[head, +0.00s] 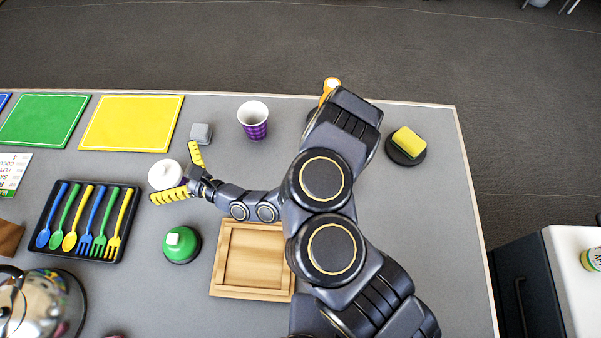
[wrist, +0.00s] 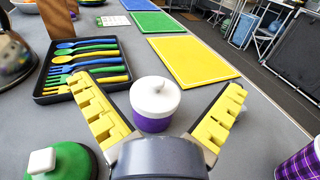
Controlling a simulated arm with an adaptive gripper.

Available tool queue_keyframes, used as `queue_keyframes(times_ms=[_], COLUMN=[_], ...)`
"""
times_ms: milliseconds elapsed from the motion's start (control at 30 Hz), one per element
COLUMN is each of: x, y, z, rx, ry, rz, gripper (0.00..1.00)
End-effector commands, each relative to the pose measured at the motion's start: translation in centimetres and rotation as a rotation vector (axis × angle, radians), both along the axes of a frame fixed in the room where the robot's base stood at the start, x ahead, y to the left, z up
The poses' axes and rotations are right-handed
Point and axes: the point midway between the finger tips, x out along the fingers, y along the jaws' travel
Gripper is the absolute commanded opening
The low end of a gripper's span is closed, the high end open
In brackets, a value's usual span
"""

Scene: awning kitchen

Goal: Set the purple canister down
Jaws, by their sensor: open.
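The purple canister (wrist: 153,118) has a white lid with a small knob and stands upright on the grey counter (head: 400,230). In the head view its white lid (head: 165,174) shows between the yellow fingers of my gripper (head: 178,176). In the wrist view my gripper (wrist: 166,118) is open, with one finger on each side of the canister. A gap shows between each finger and the canister there. The lower front of the canister is hidden by the gripper's palm.
A green-domed item (head: 182,243), a grey block (head: 201,132) and a black cutlery tray (head: 50,248) stand close by. A purple patterned cup (head: 253,122), a wooden tray (head: 226,292) and a yellow board (head: 131,122) are further around.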

Motion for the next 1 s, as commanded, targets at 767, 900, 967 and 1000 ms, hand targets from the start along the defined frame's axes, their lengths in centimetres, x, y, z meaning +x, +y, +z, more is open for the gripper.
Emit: queue_keyframes(times_ms=[767, 900, 967, 1000], x=[-16.8, -18.1, -18.0, -17.8], y=[-9.9, -15.5, -18.2, -20.2], z=[25.2, 22.6, 21.3, 20.6], rx=[0.138, -0.15, -0.302, -0.411], ry=[-0.952, -1.088, -1.12, -1.128], rz=[1.075, 1.284, 1.36, 1.405], gripper=[1.0, 1.0, 1.0, 1.0])
